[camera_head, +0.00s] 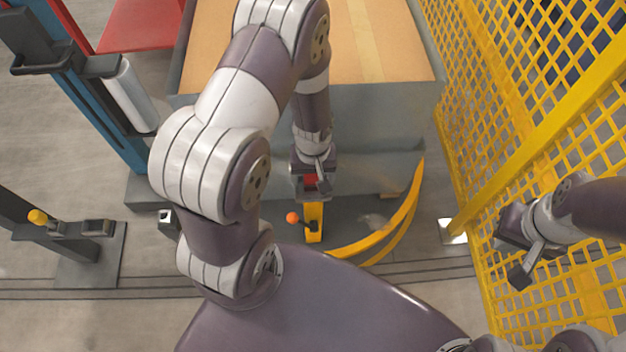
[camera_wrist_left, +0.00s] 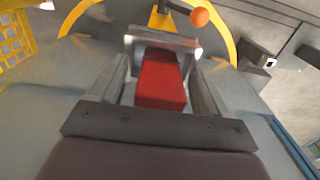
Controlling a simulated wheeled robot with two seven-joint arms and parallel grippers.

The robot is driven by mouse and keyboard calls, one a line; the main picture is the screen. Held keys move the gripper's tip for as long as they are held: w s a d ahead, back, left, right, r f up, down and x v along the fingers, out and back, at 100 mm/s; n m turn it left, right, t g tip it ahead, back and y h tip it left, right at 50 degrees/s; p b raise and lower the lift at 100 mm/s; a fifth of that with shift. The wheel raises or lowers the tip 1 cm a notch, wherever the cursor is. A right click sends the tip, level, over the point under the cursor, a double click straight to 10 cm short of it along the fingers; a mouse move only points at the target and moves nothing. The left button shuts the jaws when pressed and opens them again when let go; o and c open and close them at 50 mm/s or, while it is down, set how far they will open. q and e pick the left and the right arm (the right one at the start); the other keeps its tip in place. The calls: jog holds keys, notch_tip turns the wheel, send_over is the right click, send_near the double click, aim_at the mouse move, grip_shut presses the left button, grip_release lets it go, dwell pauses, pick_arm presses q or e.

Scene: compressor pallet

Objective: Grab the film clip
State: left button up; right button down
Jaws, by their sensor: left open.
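A red block-shaped piece (camera_wrist_left: 162,80), which looks like the film clip, lies between the two fingers of my left gripper (camera_wrist_left: 163,62) in the left wrist view. The fingers are apart, with a gap visible beside the red piece. A grey metal bar (camera_wrist_left: 160,41) crosses its far end. In the head view my left gripper (camera_head: 312,187) points down above a yellow post (camera_head: 313,222), and a bit of red (camera_head: 311,180) shows at it. My right gripper (camera_head: 522,262) is at the right, in front of the yellow mesh fence, apart from the clip; its jaw gap is unclear.
An orange ball knob (camera_head: 292,217) sits beside the yellow post. A curved yellow rail (camera_head: 390,228) runs to its right. A grey pallet load with a tan top (camera_head: 225,45) stands behind. The yellow mesh fence (camera_head: 468,130) bounds the right; a blue column (camera_head: 95,90) stands left.

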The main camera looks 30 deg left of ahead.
pick_arm(q)
jog(key=c, duration=1.1)
jog(key=shift+r, duration=0.1)
